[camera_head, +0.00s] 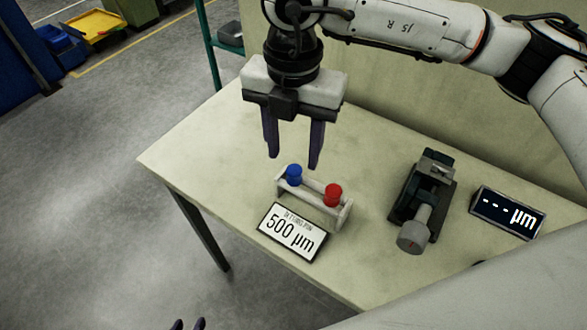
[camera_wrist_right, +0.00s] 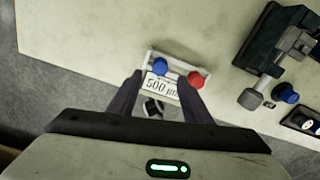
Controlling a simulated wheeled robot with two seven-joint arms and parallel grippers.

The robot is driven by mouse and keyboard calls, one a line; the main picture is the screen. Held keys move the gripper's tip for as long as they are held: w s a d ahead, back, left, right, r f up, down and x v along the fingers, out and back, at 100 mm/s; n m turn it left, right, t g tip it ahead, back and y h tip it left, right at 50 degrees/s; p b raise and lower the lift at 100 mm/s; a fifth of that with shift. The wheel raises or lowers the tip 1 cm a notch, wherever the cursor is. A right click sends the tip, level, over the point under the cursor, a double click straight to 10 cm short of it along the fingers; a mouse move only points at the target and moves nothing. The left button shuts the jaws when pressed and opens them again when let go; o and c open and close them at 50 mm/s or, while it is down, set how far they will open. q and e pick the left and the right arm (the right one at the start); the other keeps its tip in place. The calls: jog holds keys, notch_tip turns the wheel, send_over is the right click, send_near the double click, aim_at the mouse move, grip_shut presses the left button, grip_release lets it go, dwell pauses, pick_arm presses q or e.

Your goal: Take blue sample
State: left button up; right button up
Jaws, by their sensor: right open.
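The blue sample (camera_head: 294,174) stands upright in the left place of a small pale rack (camera_head: 316,200) on the table. It also shows in the right wrist view (camera_wrist_right: 161,66). A red sample (camera_head: 333,194) stands in the right place of the rack. My right gripper (camera_head: 293,163) is open and empty, pointing down above and behind the rack, close to the blue sample but apart from it. My left gripper (camera_head: 187,324) shows only as two dark, separated fingertips at the bottom edge, with nothing seen between them.
A sign (camera_head: 292,232) reading "500 µm" is in front of the rack. A dark measuring device (camera_head: 425,196) with a grey cylinder and a display (camera_head: 507,213) showing "--- µm" stand to the right. The table (camera_head: 190,150) is clear on the left.

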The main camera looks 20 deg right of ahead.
aim_at(294, 169)
jog(key=f, duration=0.2)
jog(key=f+p, duration=0.1)
jog(key=f, duration=0.1)
jog(key=shift+w+d+f, duration=0.2)
jog(key=shift+f, duration=0.35)
jog(key=c, duration=1.1)
pick_arm(q)
jog(key=shift+w+r, duration=0.45)
jog(key=shift+r, duration=0.4)
pick_arm(e)
jog(key=shift+c, duration=0.2)
